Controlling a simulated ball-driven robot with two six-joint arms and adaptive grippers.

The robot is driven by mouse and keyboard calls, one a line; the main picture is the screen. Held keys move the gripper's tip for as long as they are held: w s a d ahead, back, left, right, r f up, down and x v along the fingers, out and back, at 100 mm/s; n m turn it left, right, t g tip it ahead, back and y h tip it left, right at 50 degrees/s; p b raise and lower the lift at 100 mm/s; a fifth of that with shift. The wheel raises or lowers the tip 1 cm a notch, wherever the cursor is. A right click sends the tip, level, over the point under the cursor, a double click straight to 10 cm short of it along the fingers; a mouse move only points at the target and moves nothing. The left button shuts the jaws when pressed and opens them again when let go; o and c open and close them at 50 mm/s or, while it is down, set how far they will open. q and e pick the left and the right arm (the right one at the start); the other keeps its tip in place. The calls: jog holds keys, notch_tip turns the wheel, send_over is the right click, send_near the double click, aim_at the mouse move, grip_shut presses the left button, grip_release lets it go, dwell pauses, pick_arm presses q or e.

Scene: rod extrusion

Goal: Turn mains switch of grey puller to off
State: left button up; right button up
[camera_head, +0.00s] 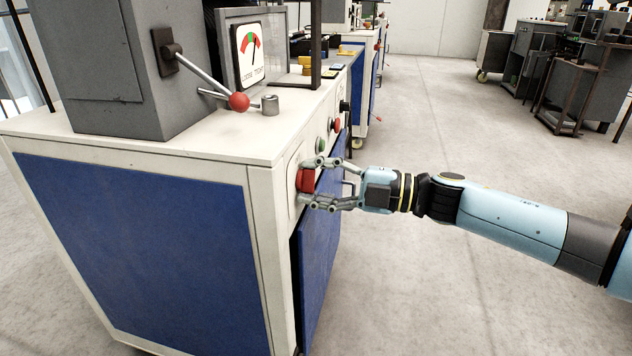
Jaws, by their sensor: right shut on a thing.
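The puller (135,65) is a grey housing on a white cabinet with blue panels, at the left of the head view. Its red mains switch (306,180) sits on the cabinet's front face, near the corner below the top edge. My right gripper (310,184) reaches in from the right and is shut on the red switch, one finger above it and one below. The fingers hide part of the switch, and I cannot read its position. My left gripper is not in view.
A lever with a red ball (239,101) and a dial gauge (250,52) stand on the cabinet top. Green and red buttons (336,125) sit farther along the front face. A blue door (322,250) hangs below the gripper.

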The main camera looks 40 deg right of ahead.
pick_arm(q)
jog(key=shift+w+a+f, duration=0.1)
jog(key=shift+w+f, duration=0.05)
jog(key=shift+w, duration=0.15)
pick_arm(e)
jog(key=n, duration=0.3)
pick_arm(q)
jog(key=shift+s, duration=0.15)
pick_arm(e)
jog(key=shift+n, duration=0.5)
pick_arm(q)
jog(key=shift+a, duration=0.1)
pick_arm(e)
jog(key=o, duration=1.2)
jog(key=shift+c, duration=0.2)
jog(key=v, duration=1.2)
jog(key=shift+d, duration=0.1)
